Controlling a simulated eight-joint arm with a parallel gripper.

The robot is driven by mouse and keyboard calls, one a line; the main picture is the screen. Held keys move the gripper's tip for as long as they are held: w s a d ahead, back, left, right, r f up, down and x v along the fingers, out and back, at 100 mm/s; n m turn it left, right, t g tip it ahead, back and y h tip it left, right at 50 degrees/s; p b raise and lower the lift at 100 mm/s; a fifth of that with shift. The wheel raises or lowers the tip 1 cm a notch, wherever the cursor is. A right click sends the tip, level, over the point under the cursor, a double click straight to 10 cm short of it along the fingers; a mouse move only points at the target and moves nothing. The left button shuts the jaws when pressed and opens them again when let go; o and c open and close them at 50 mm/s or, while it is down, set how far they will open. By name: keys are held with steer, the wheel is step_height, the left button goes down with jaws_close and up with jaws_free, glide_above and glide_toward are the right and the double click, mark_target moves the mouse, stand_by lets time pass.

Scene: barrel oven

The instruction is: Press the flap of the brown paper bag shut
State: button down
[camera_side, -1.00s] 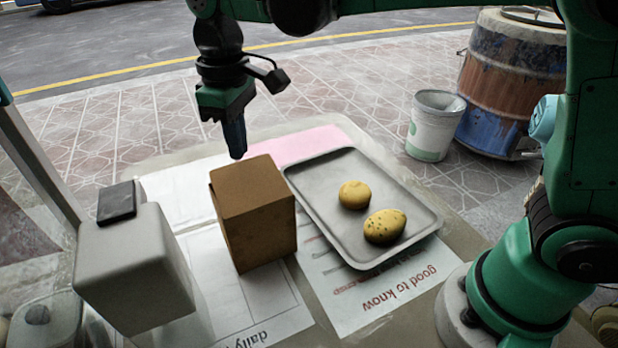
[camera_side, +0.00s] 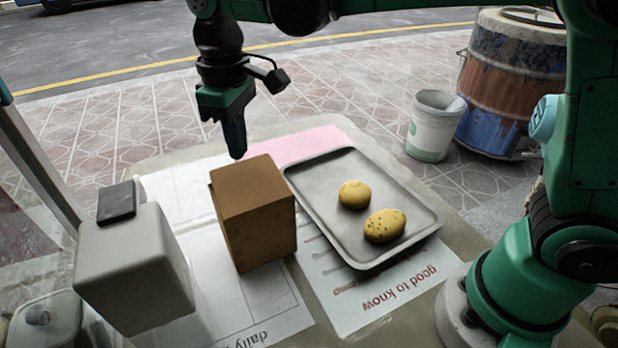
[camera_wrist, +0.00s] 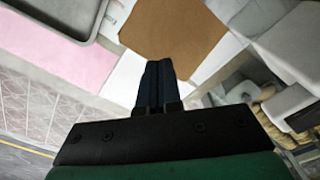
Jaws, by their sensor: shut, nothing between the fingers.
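The brown paper bag (camera_side: 256,220) stands upright on the table, left of the metal tray in the side view. Its top (camera_side: 250,183) looks flat and covered over. In the wrist view the bag (camera_wrist: 172,32) shows as a brown top just beyond my fingertips. My gripper (camera_side: 236,152) is shut and empty, pointing down. Its tips are at the bag's far top edge, close to it; I cannot tell whether they touch. The bag's far side is hidden in the side view.
A metal tray (camera_side: 398,243) holds two yellow breads (camera_side: 354,194) right of the bag. A grey box-shaped container (camera_side: 135,270) stands at the left. Printed sheets (camera_side: 375,302) lie on the table. A white bin (camera_side: 434,128) and a barrel oven (camera_side: 512,80) stand beyond.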

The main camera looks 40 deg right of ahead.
mark_target(241, 167)
steer(key=shift+f, duration=1.95)
stand_by(0.5)
steer(key=shift+r, duration=4.5)
steer(key=shift+d, duration=0.1)
steer(key=s+d+f+m+t, duration=0.6)
steer(key=s+d, duration=0.3)
steer(key=d, duration=0.3)
steer(key=shift+d+f+t, duration=0.2)
steer(key=shift+f+t, duration=0.4)
steer(key=shift+f, duration=0.3)
